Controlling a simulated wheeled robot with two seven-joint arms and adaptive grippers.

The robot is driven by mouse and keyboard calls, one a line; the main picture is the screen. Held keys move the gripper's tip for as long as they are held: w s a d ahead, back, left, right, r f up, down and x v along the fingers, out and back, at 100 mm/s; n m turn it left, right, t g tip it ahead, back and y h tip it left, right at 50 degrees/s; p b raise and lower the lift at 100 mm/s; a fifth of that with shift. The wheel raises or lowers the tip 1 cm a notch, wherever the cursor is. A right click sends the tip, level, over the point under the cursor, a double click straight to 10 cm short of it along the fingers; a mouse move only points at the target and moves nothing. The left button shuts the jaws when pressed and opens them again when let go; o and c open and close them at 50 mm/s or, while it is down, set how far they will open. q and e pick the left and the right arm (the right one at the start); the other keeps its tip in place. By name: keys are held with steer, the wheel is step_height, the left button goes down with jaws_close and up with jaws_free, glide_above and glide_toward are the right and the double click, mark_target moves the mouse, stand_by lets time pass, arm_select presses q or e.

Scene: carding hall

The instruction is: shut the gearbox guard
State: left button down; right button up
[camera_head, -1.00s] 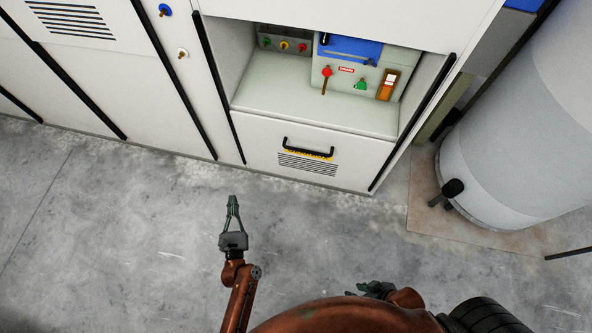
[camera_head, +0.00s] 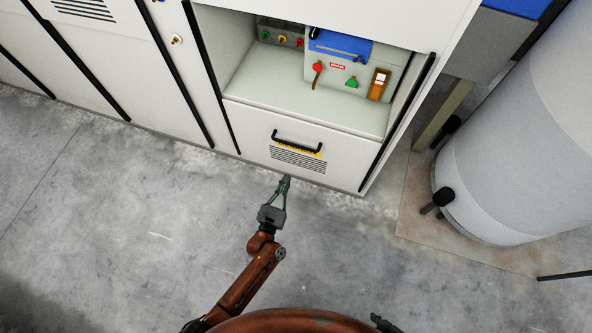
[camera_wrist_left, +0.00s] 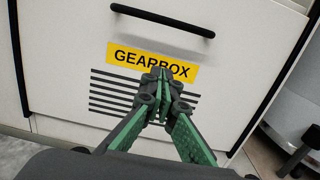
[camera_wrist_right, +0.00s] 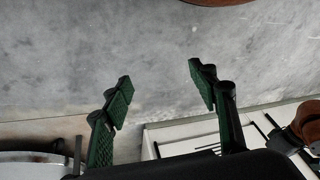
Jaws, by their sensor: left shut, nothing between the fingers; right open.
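The gearbox guard (camera_head: 244,121) is a pale panel low on the machine front, with a black bar handle (camera_head: 297,143), a yellow label and dark vent slots. The wrist view shows the guard (camera_wrist_left: 240,60) with its "GEARBOX" label (camera_wrist_left: 125,55) and handle (camera_wrist_left: 160,19). I cannot tell whether it stands ajar. My left gripper (camera_head: 286,178) is shut and empty, below the handle near the guard's lower edge. In its wrist view the fingertips (camera_wrist_left: 162,75) overlap the label; contact is unclear. My right gripper (camera_wrist_right: 160,78) is open and empty over the floor.
A large grey cylinder (camera_head: 500,150) stands at right. The concrete floor (camera_head: 120,210) at left is clear.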

steer(key=o, duration=0.8)
steer(key=w+f+b, duration=0.1)
steer(key=w+a+f+t, duration=0.1)
steer(key=f, duration=0.1)
steer(key=w+a+f+t+b, duration=0.1)
steer(key=shift+a+f+y+b, duration=0.1)
steer(key=shift+f+y+b, duration=0.15)
steer(key=shift+y+b, duration=0.1)
steer(key=shift+c, duration=0.2)
steer(key=o, duration=0.4)
steer(key=shift+w+a+r+p, duration=0.1)
steer(key=shift+r+p, duration=0.4)
steer(key=shift+r, duration=0.35)
arm_select(q)
steer(key=w+d+r, duration=0.3)
steer(key=w+r, duration=0.1)
steer(key=w, duration=0.5)
steer(key=shift+a+r, duration=0.1)
steer(key=shift+r, duration=0.1)
